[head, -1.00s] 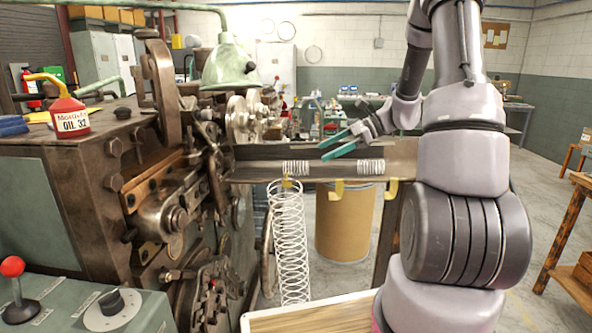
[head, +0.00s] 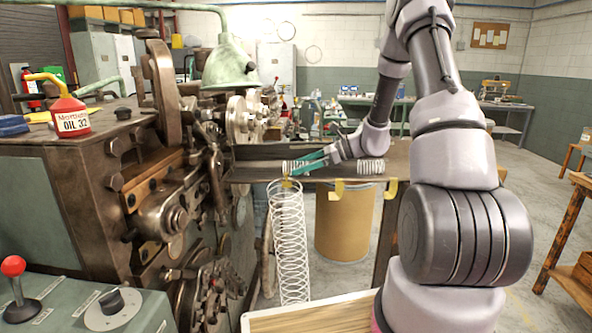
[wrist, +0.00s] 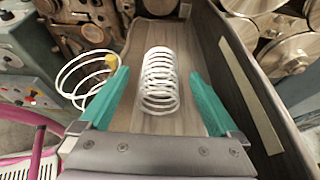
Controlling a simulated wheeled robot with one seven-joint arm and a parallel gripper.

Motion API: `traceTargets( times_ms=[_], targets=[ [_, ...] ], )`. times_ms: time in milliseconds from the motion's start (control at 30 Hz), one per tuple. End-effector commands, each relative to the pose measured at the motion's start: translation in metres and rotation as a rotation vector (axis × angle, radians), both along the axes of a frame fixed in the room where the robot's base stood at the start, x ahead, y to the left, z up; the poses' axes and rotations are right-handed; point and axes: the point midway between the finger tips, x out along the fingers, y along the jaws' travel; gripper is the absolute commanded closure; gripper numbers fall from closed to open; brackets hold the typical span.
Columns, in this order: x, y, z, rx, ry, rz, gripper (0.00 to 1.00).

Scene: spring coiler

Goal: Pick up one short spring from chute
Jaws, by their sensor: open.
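A short white spring (wrist: 160,82) lies in the chute (wrist: 228,85), between the two teal fingers of my gripper (wrist: 157,100) in the wrist view. The fingers are open, one on each side of it, with a gap on both sides. In the head view my gripper (head: 308,163) is low over the chute (head: 250,175), and its fingers partly cover this spring (head: 288,167). A second short spring (head: 371,167) lies in the chute farther right, beside my wrist.
A long white spring (head: 289,240) hangs from a yellow hook (head: 285,183) in front of the chute. The coiling machine (head: 90,190) stands at the left end. A brown drum (head: 345,225) stands below the chute. The chute has raised side walls.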

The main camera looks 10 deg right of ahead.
Motion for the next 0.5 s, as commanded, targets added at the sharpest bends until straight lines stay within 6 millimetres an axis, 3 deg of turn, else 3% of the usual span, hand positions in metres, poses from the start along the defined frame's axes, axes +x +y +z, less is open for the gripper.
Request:
traceTargets(
  times_ms=[133,400,467,500],
  targets=[
    [0.005,0.015,-0.007,0.000,0.000,0.001,0.03],
    [0.006,0.018,-0.008,-0.001,-0.001,-0.001,0.03],
    [0.006,0.018,-0.008,-0.001,-0.001,-0.001,0.22],
    [0.006,0.018,-0.008,0.000,-0.001,-0.001,0.37]
  ],
)
